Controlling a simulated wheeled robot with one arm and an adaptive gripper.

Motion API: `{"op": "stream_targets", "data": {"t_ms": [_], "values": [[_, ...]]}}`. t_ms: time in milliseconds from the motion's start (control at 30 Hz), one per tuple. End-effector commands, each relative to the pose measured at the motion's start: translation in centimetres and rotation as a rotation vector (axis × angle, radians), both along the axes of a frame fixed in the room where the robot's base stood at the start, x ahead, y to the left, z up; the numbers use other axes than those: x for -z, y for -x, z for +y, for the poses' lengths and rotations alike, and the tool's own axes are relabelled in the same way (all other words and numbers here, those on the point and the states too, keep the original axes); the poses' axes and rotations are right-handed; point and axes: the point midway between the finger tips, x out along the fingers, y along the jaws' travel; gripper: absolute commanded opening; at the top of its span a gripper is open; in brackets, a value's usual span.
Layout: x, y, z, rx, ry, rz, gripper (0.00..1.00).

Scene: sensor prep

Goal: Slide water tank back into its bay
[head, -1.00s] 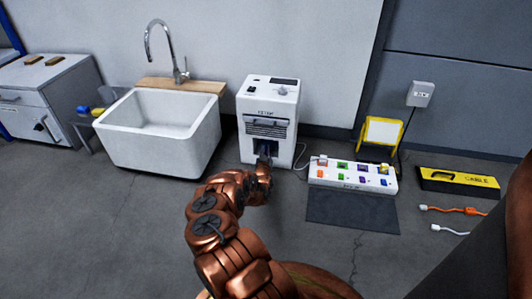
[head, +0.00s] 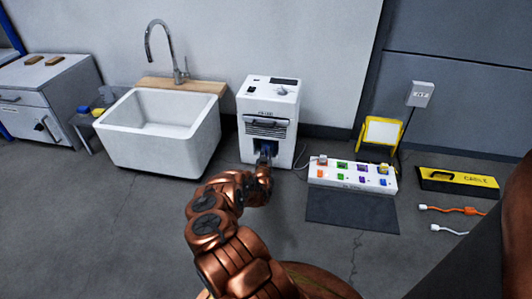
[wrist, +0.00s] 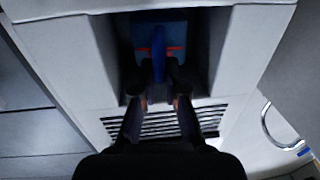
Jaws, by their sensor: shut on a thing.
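The white machine (head: 269,102) stands against the wall, right of the sink, with its open bay low on the front. The blue water tank (wrist: 160,30) shows inside the dark bay in the wrist view, with a red line across it and a blue handle (wrist: 159,72). My gripper (wrist: 160,95) is shut on the tank's handle at the bay's mouth. How deep the tank sits is hard to tell, since the bay is dark.
A white sink (head: 160,133) stands close on the left. A power strip (head: 352,174) with coloured switches lies at right on the floor, beside a dark mat (head: 352,212). A yellow cable box (head: 458,181) lies farther right. The floor in front of the machine is clear apart from my arm.

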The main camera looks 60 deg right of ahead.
Motion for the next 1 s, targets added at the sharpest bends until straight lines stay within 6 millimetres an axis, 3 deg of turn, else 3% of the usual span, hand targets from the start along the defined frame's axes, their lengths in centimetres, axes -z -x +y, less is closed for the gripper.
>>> {"op": "stream_targets", "data": {"t_ms": [1000], "values": [[1.2,0.0,0.0,0.001,0.0,0.0,0.0]]}}
